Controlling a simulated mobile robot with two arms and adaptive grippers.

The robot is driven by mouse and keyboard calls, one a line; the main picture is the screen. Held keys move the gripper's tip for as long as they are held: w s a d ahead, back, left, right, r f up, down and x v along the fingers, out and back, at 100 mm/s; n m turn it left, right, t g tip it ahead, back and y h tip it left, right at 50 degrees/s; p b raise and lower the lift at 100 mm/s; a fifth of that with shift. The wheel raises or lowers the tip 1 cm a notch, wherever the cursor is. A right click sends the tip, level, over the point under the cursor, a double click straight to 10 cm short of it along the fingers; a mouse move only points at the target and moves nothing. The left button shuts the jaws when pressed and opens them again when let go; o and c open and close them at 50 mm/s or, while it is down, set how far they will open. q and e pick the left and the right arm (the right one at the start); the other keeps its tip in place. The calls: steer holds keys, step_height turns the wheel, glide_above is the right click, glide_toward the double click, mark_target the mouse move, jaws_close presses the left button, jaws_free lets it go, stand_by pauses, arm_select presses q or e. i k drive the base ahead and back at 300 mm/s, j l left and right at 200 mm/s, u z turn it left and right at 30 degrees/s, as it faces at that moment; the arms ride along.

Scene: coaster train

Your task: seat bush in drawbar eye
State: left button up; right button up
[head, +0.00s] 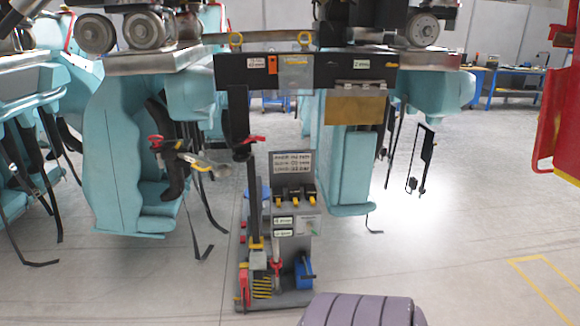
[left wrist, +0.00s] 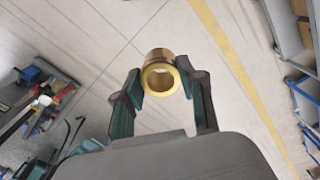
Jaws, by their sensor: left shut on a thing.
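In the left wrist view my left gripper (left wrist: 161,92) is shut on a gold-coloured ring-shaped bush (left wrist: 158,56). The bush sits between the two fingertips, with its open bore facing the camera. I cannot make out this gripper or the bush in the head view. A dark drawbar (head: 325,75) with labels spans the gap between the two teal cars, high in the head view. I cannot clearly make out its eye. My right gripper is in neither view.
A grey tool cart (head: 283,235) with labels and tools stands on the floor below the drawbar. Teal seats (head: 130,150) with hanging black straps flank the gap. A red frame (head: 556,110) stands at the right edge. The floor at right is mostly clear.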

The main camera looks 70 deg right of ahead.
mark_target(224, 172)
steer(key=i+l+z, duration=0.15)
steer(key=l+z, duration=0.2)
steer(key=i+l+z, duration=0.2)
steer(key=l+z, duration=0.15)
steer(key=l, duration=0.2)
steer(key=i+l+z, duration=0.5)
steer(key=l+z, duration=0.25)
